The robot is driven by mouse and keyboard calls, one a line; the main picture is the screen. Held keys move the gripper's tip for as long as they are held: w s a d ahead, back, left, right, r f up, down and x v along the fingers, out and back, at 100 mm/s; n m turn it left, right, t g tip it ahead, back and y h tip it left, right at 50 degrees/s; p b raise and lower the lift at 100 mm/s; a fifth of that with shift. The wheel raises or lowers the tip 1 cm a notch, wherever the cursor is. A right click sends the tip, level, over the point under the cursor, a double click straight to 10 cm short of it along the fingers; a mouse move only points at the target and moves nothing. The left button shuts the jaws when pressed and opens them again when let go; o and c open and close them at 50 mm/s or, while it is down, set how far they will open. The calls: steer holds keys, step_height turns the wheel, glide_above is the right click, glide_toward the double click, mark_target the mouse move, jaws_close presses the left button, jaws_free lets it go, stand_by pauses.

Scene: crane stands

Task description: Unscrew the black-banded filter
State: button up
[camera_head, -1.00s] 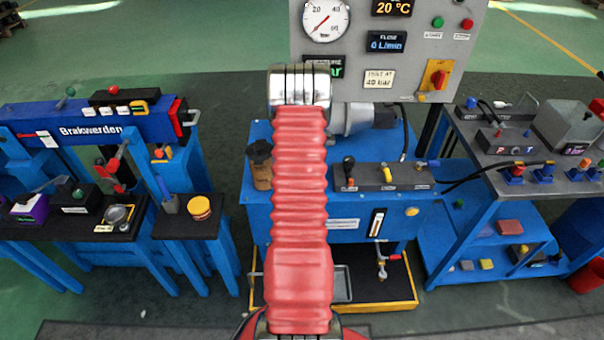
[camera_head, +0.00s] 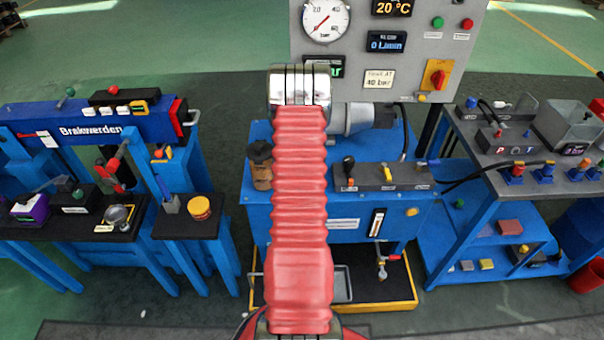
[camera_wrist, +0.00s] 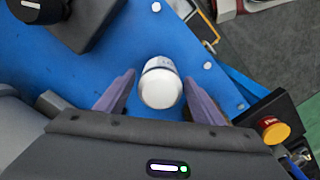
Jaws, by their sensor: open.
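In the wrist view, a white and silver cylinder (camera_wrist: 161,84) with small dark print on its side stands over the blue tank top. My gripper (camera_wrist: 158,80) is open, with one purple-grey finger on each side of the cylinder; contact is not clear. In the head view, my red arm sleeve covers the middle of the blue tank (camera_head: 350,209), and my gripper and the cylinder are hidden. A dark-capped brown fitting (camera_head: 261,168) shows left of the sleeve.
A black part (camera_wrist: 62,22) is at the wrist view's upper left. A yellow tin (camera_head: 200,207) stands on the small side table left of the tank. A valve block (camera_head: 385,178) and a gauge panel (camera_head: 385,55) are on the right and behind.

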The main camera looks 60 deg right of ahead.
steer(key=shift+m, duration=1)
steer(key=shift+m, duration=2.6)
steer(key=c, duration=1)
steer(key=shift+c, duration=1)
steer(key=shift+r, duration=0.1)
